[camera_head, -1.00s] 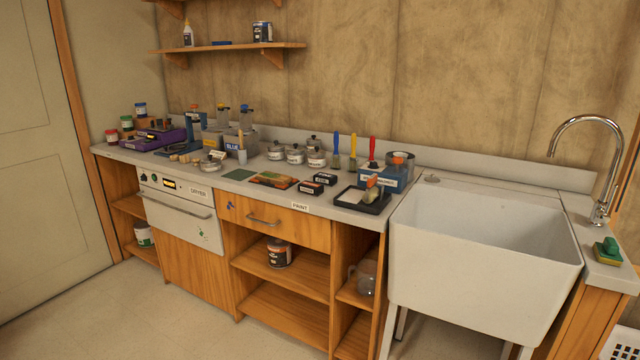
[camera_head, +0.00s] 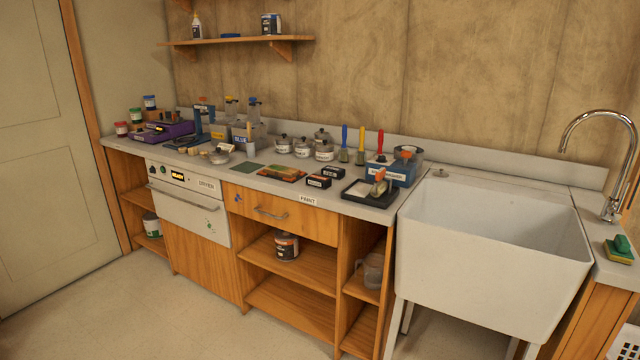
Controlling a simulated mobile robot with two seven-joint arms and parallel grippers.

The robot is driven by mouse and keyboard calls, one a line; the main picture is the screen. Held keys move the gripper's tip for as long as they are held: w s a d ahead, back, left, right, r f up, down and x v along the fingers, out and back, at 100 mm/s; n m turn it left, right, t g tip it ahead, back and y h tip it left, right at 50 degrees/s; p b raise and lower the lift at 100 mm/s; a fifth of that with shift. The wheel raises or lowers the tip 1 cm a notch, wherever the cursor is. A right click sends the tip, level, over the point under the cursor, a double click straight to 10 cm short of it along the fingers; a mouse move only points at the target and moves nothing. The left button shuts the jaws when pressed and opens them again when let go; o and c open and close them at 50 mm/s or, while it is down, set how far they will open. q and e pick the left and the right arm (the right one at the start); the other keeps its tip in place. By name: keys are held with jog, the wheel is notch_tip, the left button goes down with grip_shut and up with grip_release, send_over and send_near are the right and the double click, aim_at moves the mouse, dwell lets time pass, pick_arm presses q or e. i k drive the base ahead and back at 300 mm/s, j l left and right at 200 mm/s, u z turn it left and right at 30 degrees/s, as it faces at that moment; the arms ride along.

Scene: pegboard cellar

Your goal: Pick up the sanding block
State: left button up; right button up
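I cannot tell for certain which item is the sanding block. Two small dark labelled blocks, a front one (camera_head: 318,181) and a back one (camera_head: 333,172), lie on the worktop left of a black tray (camera_head: 370,194). A green-and-yellow block (camera_head: 619,249), like a sponge, sits on the ledge right of the sink. Small tan pieces (camera_head: 194,150) lie on the left part of the worktop, too small to make out. Neither of my grippers is in view.
The long worktop (camera_head: 226,171) also holds several lidded pots (camera_head: 303,147), a flat coloured item (camera_head: 281,173), a purple rack (camera_head: 165,131) and a blue box (camera_head: 388,174). A deep white sink (camera_head: 490,265) stands at the right. Floor (camera_head: 120,305) in front is clear.

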aim_at(321, 182)
jog(key=z, duration=0.5)
jog(key=i+j+z, duration=0.15)
jog(key=z, duration=0.3)
jog(key=j+z, duration=0.4)
jog(key=i+j+z, duration=0.2)
jog(key=j, duration=0.2)
jog(key=j+z, duration=0.2)
jog(key=j, duration=0.15)
jog(key=j+z, duration=0.15)
jog(key=j, duration=0.65)
jog(key=j+z, duration=0.15)
jog(key=j, duration=0.65)
jog(key=k, duration=0.05)
